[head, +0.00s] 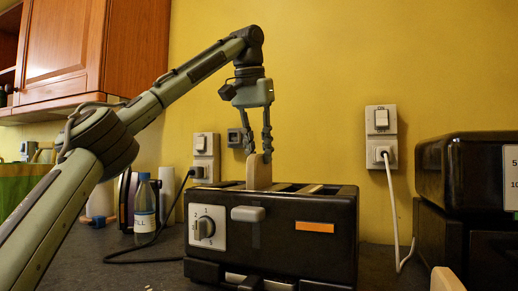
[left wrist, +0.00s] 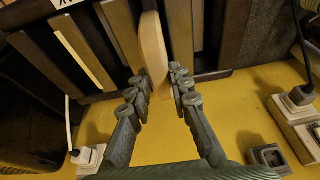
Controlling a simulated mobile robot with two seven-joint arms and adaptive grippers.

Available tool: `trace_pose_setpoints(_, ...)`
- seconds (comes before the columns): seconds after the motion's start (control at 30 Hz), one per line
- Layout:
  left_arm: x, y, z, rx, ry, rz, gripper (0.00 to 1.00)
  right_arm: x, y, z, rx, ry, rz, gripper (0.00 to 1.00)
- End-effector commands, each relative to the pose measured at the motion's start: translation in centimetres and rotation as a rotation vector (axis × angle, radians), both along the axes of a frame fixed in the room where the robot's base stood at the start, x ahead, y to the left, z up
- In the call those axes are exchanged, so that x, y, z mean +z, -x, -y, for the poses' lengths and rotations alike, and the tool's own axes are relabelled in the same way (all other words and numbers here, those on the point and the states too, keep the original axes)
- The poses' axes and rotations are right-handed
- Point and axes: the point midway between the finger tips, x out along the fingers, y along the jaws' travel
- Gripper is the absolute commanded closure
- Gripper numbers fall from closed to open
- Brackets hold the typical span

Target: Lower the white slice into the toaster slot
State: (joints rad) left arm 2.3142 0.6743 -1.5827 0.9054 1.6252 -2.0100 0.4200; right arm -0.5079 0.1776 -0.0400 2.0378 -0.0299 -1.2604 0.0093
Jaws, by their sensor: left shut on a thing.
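The white slice (head: 259,173) is pale and stands upright at the left part of the black toaster's (head: 285,225) top. Its lower edge is hidden at the slot line, and how deep it sits I cannot tell. My left gripper (head: 260,152) is above the toaster, pointing down, shut on the slice's upper part. In the left wrist view, the slice (left wrist: 153,48) is between the fingers of my left gripper (left wrist: 160,88) and lines up with a slot in the toaster (left wrist: 190,75). My right gripper is not in view.
A pale rounded thing (head: 446,280) stands at the bottom right. Black boxy items (head: 465,170) are stacked at the right. A bottle (head: 145,205) stands left of the toaster. Wall sockets (head: 381,140) and cables are behind. The counter right of the toaster is partly clear.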

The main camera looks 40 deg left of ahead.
Motion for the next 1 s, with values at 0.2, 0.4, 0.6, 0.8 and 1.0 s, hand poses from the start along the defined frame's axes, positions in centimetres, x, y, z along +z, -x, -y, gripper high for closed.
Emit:
trace_pose_setpoints(0.2, -1.3, 0.0, 0.0, 0.000, 0.001, 0.001, 1.00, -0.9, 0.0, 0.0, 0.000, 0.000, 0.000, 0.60)
trace_pose_setpoints(0.4, -1.8, 0.0, 0.0, 0.000, 0.000, 0.001, 1.00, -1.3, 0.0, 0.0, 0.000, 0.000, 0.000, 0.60)
trace_pose_setpoints(0.6, -1.8, 0.0, 0.0, 0.001, 0.000, 0.001, 1.00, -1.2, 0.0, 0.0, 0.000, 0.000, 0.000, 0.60)
trace_pose_setpoints(0.8, -1.8, 0.0, 0.0, 0.000, 0.000, 0.001, 1.00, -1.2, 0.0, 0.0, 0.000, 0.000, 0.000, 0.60)
trace_pose_setpoints(1.0, -2.0, 0.0, 0.0, 0.000, 0.000, 0.001, 1.00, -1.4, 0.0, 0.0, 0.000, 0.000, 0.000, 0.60)
